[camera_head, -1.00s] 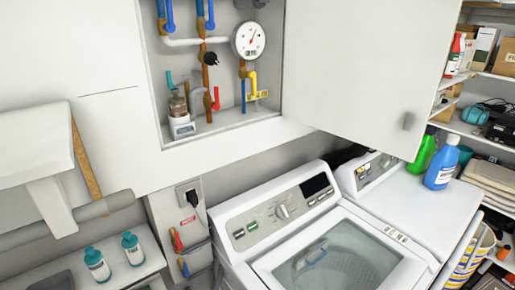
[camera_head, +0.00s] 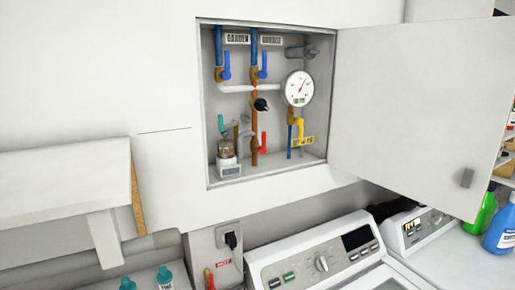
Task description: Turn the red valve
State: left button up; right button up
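The red valve (camera_head: 263,144) is a small upright red lever on a copper pipe. It sits low in the middle of an open wall cabinet (camera_head: 205,110), above the washing machine. Beside it are a black knob (camera_head: 261,104) higher up and a yellow lever (camera_head: 299,130) to the right. Two blue levers (camera_head: 226,66) (camera_head: 263,65) are at the top, and a round white gauge (camera_head: 298,88) is at the upper right. Neither of my grippers shows in this view.
The cabinet door (camera_head: 425,110) stands open to the right. A washing machine (camera_head: 320,262) is below, with green (camera_head: 481,213) and blue (camera_head: 500,228) bottles at the right. A white ledge (camera_head: 65,185) juts out at the left. Teal-capped bottles (camera_head: 165,279) stand at the lower left.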

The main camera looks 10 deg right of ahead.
aim_at(262, 149)
jog(key=z, duration=0.75)
jog(key=k, duration=1.45)
jog(key=u, duration=0.5)
jog(key=i, duration=0.95)
